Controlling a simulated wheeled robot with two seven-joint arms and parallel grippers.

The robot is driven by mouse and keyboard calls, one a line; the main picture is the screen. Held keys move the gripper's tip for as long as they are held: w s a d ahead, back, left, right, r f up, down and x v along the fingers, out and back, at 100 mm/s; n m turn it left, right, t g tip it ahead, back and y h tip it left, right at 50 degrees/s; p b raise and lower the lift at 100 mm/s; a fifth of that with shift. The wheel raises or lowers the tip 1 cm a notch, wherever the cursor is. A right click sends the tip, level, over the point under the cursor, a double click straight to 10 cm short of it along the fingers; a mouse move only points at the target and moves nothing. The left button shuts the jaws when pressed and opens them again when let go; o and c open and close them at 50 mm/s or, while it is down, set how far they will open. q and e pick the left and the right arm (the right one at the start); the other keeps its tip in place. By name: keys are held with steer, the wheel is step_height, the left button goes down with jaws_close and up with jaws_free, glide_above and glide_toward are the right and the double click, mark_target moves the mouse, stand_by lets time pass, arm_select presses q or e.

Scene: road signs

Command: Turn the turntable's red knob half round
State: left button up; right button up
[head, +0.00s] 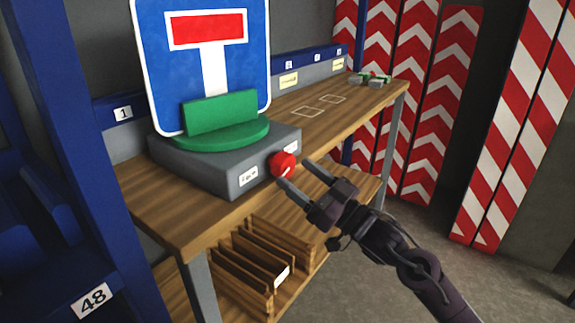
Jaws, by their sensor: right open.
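The red knob (283,165) sticks out from the front right face of the turntable's grey box (210,165). A round green plate (245,138) with an upright green block sits on top of the box. A blue road sign (157,72) with a white T and a red bar stands upright on it behind the block. My right gripper (297,170) comes in from the lower right, open, with its fingertips close to the knob. One finger appears in front of the knob's lower edge; I cannot tell whether it touches. My left gripper is not in view.
The turntable stands on a wooden bench (130,186) with grey legs. Small green and grey items (370,79) lie at the bench's far end. A wooden rack (245,265) is below. Red and white chevron boards (415,90) stand behind. The floor at right is clear.

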mark_target(289, 168)
steer(key=x, duration=0.5)
steer(key=shift+f, duration=0.1)
steer(key=c, duration=1)
steer(key=shift+o, duration=0.2)
